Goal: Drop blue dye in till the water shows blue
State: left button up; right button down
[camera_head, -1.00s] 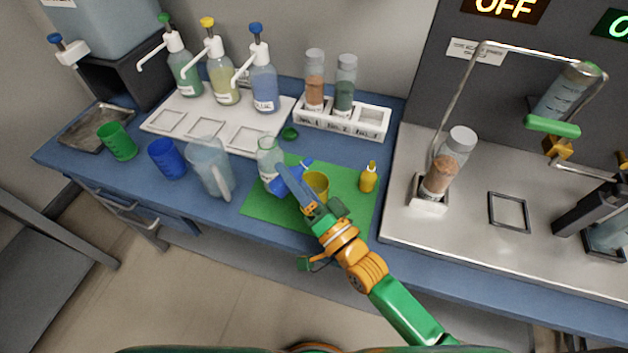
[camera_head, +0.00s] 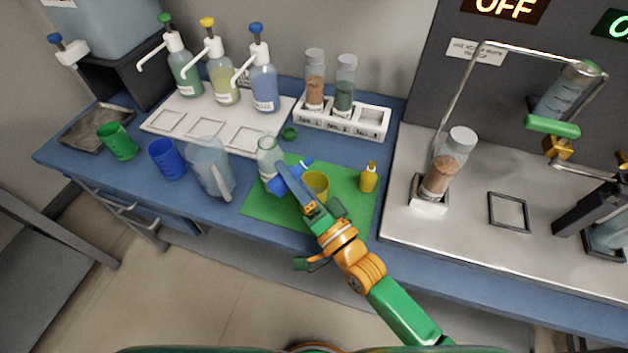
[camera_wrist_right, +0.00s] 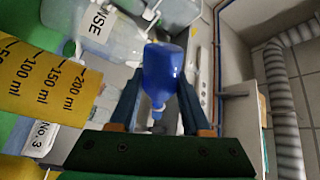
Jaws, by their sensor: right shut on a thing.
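A clear glass bottle (camera_head: 267,152) stands upright and uncapped at the left edge of the green mat (camera_head: 352,205). Its green cap (camera_head: 289,133) lies behind it. My right gripper (camera_head: 283,176) is beside the bottle, shut on the blue dye bottle (camera_head: 273,187). The gripper and dye bottle hide part of the glass bottle's lower half, so I cannot tell the water's colour. My left gripper is not in view.
A yellow cup (camera_head: 317,184) stands close by the gripper, with a yellow dropper bottle (camera_head: 368,177) to its right. A clear jug (camera_head: 210,165), a blue cup (camera_head: 167,158) and a green cup (camera_head: 118,142) stand left. A vial rack (camera_head: 345,120) stands behind.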

jog(key=shift+a+f+m+t+b, duration=0.1)
jog(key=shift+f+m+t+b, duration=0.25)
jog(key=shift+m+b, duration=0.55)
dwell(1.7)
jog(key=shift+r+m+h+p, duration=0.35)
jog(key=shift+m+h+p, duration=0.2)
jog(key=shift+m, duration=0.65)
dwell(1.3)
jog(key=shift+m, duration=0.3)
